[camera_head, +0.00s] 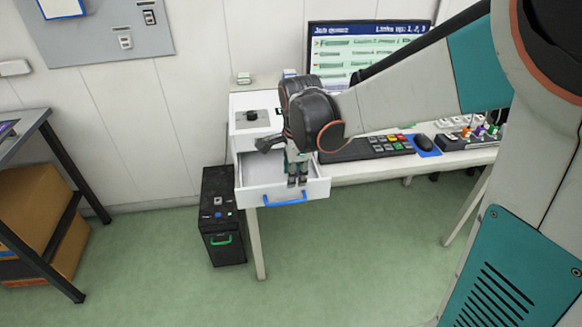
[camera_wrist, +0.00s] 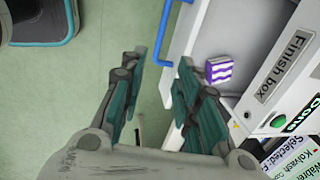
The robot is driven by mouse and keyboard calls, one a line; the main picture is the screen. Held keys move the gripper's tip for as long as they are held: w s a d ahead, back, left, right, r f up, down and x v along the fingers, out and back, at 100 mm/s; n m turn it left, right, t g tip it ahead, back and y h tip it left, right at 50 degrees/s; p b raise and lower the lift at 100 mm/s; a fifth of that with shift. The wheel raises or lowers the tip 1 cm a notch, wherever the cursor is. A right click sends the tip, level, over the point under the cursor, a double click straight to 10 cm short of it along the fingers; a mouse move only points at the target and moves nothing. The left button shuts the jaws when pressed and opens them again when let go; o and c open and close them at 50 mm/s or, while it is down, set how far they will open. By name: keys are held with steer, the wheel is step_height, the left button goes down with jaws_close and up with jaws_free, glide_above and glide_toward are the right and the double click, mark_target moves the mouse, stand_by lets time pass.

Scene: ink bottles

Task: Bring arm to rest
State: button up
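My gripper (camera_head: 297,175) hangs fingers-down over the front of an open white drawer (camera_head: 258,168) in the head view. In the wrist view my gripper (camera_wrist: 160,75) has its two fingers spread, with nothing between them. The drawer's blue handle (camera_head: 285,200) also shows in the wrist view (camera_wrist: 173,35), beyond the fingertips. A small purple-and-white wavy-patterned box (camera_wrist: 219,69) appears to lie inside the drawer, to the right of the right finger. I cannot make it out in the head view. My arm stretches in from the right over the desk.
A white unit labelled "Finish box" (camera_wrist: 285,65) sits above the drawer. The desk holds a keyboard (camera_head: 365,148), a mouse (camera_head: 424,143), a monitor (camera_head: 365,50) and a rack of small bottles (camera_head: 470,138). A black cabinet (camera_head: 221,215) stands left of the drawer. The green floor in front is clear.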

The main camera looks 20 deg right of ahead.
steer(key=s+r+n+t, duration=0.2)
steer(key=s+r+n, duration=0.2)
steer(key=s+n, duration=0.5)
steer(key=s+r+n+t, duration=0.3)
steer(key=s+r+n, duration=0.1)
steer(key=s+n, duration=0.6)
steer(key=shift+d+r, duration=0.15)
steer(key=shift+d, duration=0.25)
